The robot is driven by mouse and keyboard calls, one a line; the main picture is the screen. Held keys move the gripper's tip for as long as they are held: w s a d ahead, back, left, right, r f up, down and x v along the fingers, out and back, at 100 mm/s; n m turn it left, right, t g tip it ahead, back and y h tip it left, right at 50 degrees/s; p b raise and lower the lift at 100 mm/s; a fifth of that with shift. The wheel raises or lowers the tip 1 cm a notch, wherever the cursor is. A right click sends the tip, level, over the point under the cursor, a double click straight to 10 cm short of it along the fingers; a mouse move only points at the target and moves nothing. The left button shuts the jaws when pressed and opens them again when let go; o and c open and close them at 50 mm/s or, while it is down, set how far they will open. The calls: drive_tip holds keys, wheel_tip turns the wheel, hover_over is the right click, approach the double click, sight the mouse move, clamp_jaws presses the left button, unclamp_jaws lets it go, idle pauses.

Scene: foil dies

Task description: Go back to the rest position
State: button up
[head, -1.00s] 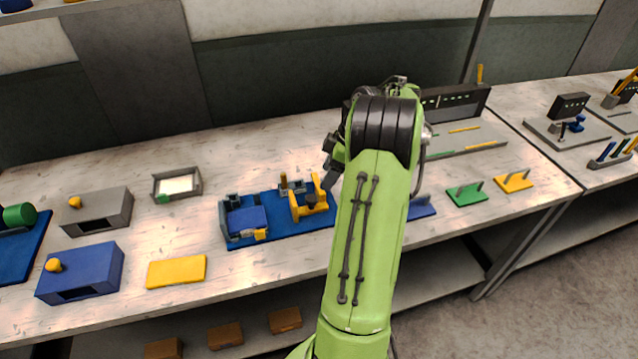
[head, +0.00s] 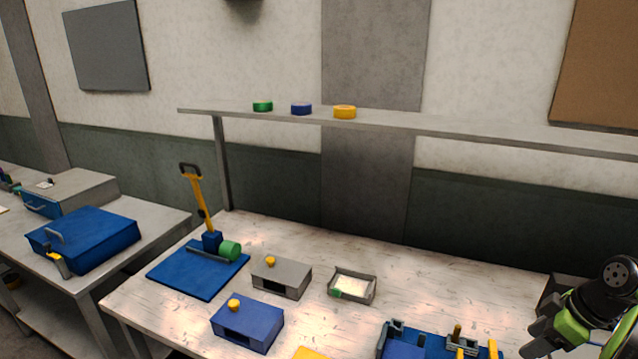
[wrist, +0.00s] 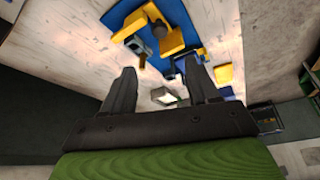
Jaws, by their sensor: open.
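My gripper (wrist: 165,92) is open in the wrist view, its two dark fingers apart with nothing held between them. Beyond the fingers, the blue board with its yellow and grey fixtures (wrist: 180,20) lies on the pale bench. A small tray with a white inside (wrist: 163,96) shows between the fingers, further off. In the head view part of my arm is at the lower right edge; its fingertips are not clearly seen there. The blue board's fixtures (head: 405,343) show at the bottom edge, left of my arm.
On the bench are a grey box (head: 282,278), a blue box (head: 247,322), a white-lined tray (head: 352,286) and a blue base with a yellow lever (head: 198,270). A shelf (head: 420,125) holds green, blue and yellow rolls. A blue case (head: 85,240) sits on the left table.

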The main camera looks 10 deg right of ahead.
drive_tip(key=w+a+r+m+h, duration=0.1)
drive_tip(key=w+a+r, duration=0.25)
drive_tip(key=a, duration=0.45)
drive_tip(key=w+a+r+m, duration=0.1)
drive_tip(key=w+a+r, duration=0.1)
drive_tip(key=a+r, duration=0.35)
drive_tip(key=s+a+r+m, duration=0.1)
drive_tip(key=s+a+r, duration=0.15)
drive_tip(key=a, duration=1.15)
drive_tip(key=s+a+f+m+t, duration=0.1)
drive_tip(key=s+a+f, duration=0.1)
drive_tip(key=s+a, duration=0.2)
drive_tip(key=s+a+f+m+t+h, duration=0.1)
drive_tip(key=s+a+f+m, duration=0.1)
drive_tip(key=s, duration=0.7)
drive_tip(key=shift+s+a+f+m, duration=0.2)
drive_tip(key=shift+s+a+m, duration=0.1)
drive_tip(key=shift+a, duration=0.55)
